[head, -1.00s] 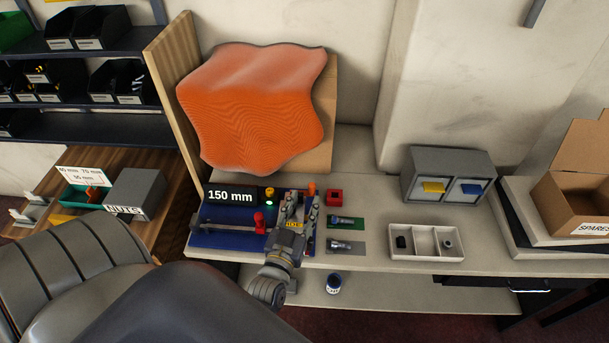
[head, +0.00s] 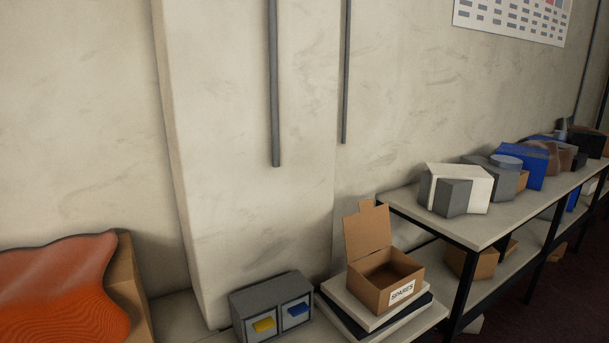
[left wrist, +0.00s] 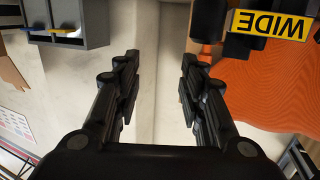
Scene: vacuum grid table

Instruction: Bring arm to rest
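My left gripper (left wrist: 158,85) shows in the left wrist view. Its two dark fingers are apart with nothing between them, and the pale wall is seen through the gap. That view is upside down. My left gripper is outside the head view now, and my right gripper is in neither view. A black part with a yellow WIDE label (left wrist: 270,24) is at the upper right of the left wrist view, in front of the orange wavy sheet (left wrist: 265,85). The orange sheet also shows at the lower left of the head view (head: 55,290).
A grey two-drawer unit (head: 270,305) stands on the bench against the wall. An open cardboard SPARES box (head: 385,278) sits on stacked boards to its right. A shelf table (head: 500,225) with boxes runs along the wall at right.

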